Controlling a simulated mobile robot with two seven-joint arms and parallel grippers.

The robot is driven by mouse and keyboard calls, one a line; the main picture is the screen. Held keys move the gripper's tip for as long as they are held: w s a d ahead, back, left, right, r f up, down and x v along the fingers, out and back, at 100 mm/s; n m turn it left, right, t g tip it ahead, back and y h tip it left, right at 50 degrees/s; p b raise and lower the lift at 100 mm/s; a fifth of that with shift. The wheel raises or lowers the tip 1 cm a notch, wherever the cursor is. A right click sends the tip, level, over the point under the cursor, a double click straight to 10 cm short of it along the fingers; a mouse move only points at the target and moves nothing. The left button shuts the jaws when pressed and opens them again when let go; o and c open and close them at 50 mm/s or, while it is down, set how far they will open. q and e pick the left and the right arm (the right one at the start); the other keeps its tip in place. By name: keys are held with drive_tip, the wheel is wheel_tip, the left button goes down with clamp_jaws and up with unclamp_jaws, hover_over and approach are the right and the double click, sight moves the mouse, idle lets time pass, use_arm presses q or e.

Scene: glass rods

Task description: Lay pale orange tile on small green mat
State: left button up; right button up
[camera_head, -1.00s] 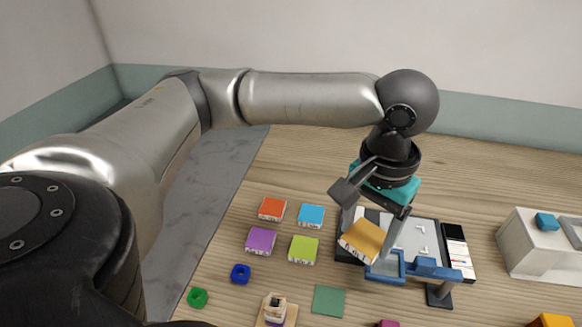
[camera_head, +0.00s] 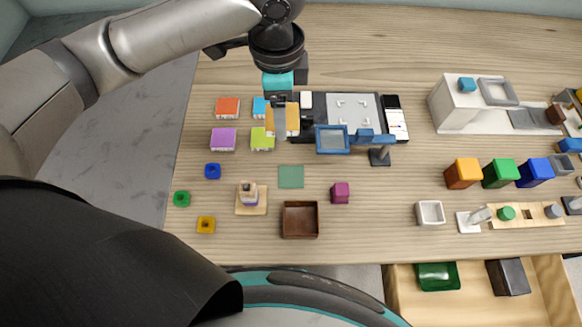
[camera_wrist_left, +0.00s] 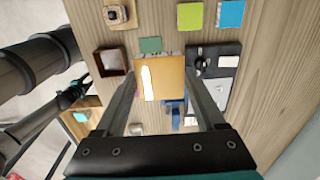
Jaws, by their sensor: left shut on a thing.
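The pale orange tile (camera_head: 283,120) is held by my left gripper (camera_head: 281,106), above the table between the lime tile and the blue frame. In the left wrist view the tile (camera_wrist_left: 172,78) sits between the two fingers, with a white patch on its face. The small green mat (camera_head: 291,177) lies bare on the table, below the tile in the head view. The mat also shows in the left wrist view (camera_wrist_left: 150,45), just beyond the tile's far edge. My right gripper is not in view.
A brown box (camera_head: 300,219) and magenta cube (camera_head: 340,193) stand near the mat. A blue frame on a stand (camera_head: 332,139) is close right of the tile.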

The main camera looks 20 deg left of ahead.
sight(291, 177)
use_arm(q)
drive_tip(key=m+p, duration=0.1)
drive_tip(key=m, duration=0.1)
drive_tip(key=d+m+p, duration=0.1)
drive_tip(key=r+m+p, duration=0.1)
drive_tip(key=m, duration=0.1)
drive_tip(key=shift+s+d+m, duration=0.25)
drive_tip(key=shift+s+m, duration=0.05)
drive_tip(key=shift+s, duration=0.05)
drive_tip(key=m, duration=0.1)
drive_tip(key=m+p, duration=0.1)
drive_tip(key=p, duration=0.1)
drive_tip(key=shift+s+d+r+m, duration=0.1)
drive_tip(key=shift+s+d+m, duration=0.2)
drive_tip(key=shift+m, duration=0.1)
drive_tip(key=shift+f+m, duration=0.2)
drive_tip(key=shift+m, duration=0.2)
wheel_tip(291, 177, down, 20)
drive_tip(key=b, duration=0.3)
drive_tip(key=shift+r, duration=0.1)
drive_tip(key=o, duration=1.5)
